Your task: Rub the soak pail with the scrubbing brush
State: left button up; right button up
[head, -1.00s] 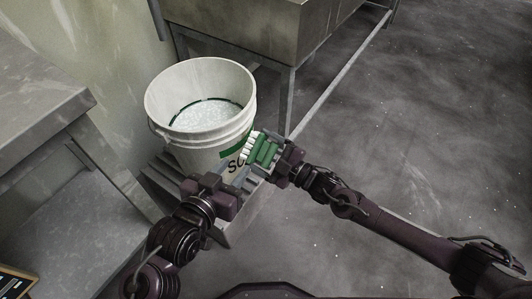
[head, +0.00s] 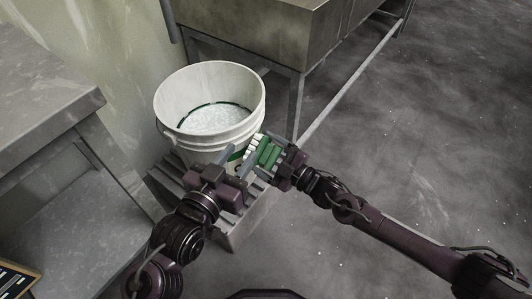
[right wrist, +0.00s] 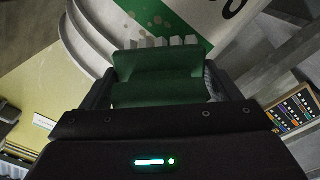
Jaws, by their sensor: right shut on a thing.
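The soak pail (head: 178,133) is a white, ribbed bucket with a green band and pale, speckled contents. It stands upright on a slatted stand. My right gripper (head: 271,155) is shut on the green scrubbing brush (head: 267,153), with the white bristles facing the pail's lower right wall. In the right wrist view the brush (right wrist: 160,80) fills the jaws, its bristles at or very near the pail's green and white label (right wrist: 185,22); contact is not certain. My left gripper (head: 238,157) is open and empty in front of the pail, its fingers spread, hiding most of the label.
The slatted grey stand (head: 165,185) is under the pail. A metal table (head: 40,95) is close on the left, and a steel sink unit (head: 255,30) with legs and a low rail stands behind. The floor at right (head: 420,130) is clear.

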aim_at(268, 142)
jog(key=shift+b+x, duration=0.4)
jog(key=shift+x, duration=0.55)
jog(key=shift+w, duration=0.1)
jog(key=shift+w+d+b, duration=0.65)
jog(key=shift+w+d, duration=0.35)
jog(key=shift+w, duration=0.2)
jog(key=shift+w+d, duration=0.15)
jog(key=shift+s+a+r+p, duration=0.15)
jog(key=shift+s+a+p, duration=0.3)
jog(key=shift+s+a, duration=0.2)
jog(key=shift+s+a+p, duration=0.35)
jog(key=shift+s+a, duration=0.4)
jog(key=shift+d, duration=0.1)
